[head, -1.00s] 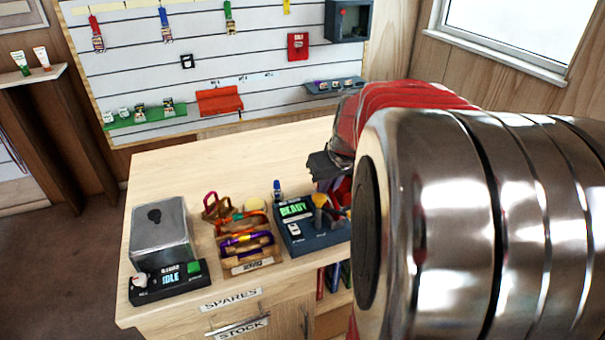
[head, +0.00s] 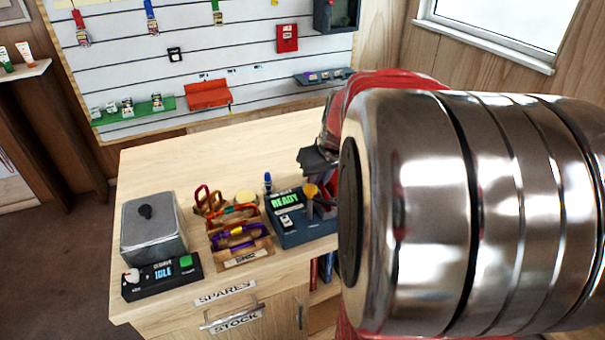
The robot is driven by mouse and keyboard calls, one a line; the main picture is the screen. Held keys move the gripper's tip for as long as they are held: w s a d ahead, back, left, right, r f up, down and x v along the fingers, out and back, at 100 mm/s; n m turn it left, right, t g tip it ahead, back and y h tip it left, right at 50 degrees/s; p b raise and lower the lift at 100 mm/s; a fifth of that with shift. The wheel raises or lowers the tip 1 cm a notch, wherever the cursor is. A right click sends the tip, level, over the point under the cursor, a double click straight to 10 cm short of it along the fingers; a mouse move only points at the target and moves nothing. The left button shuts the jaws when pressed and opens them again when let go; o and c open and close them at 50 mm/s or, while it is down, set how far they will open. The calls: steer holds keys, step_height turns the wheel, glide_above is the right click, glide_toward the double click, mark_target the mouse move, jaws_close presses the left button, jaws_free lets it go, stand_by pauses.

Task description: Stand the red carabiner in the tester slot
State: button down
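The red carabiner (head: 204,196) appears to be the dark red loop at the back left of the wooden rack (head: 246,258), upright beside orange and purple ones. The tester (head: 292,235) is a dark blue box right of the rack, with a green READY display (head: 286,201). Its slot cannot be made out; my arm covers its right side. My gripper (head: 318,161) shows only as a dark piece above the tester's back right. My arm hides most of it, so its fingers and anything between them cannot be made out.
A grey metal box (head: 152,226) with an IDLE panel (head: 162,275) stands at the bench's left. A blue-capped bottle (head: 268,183) stands behind the tester. The bench top (head: 185,160) is clear at the back.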

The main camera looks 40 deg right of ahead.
steer(key=shift+f, duration=0.15)
steer(key=c, duration=1.8)
jaws_free()
steer(key=shift+o, duration=0.2)
steer(key=v, duration=1.3)
steer(key=shift+s+r, duration=0.2)
steer(key=shift+r, duration=0.1)
steer(key=shift+a, duration=0.2)
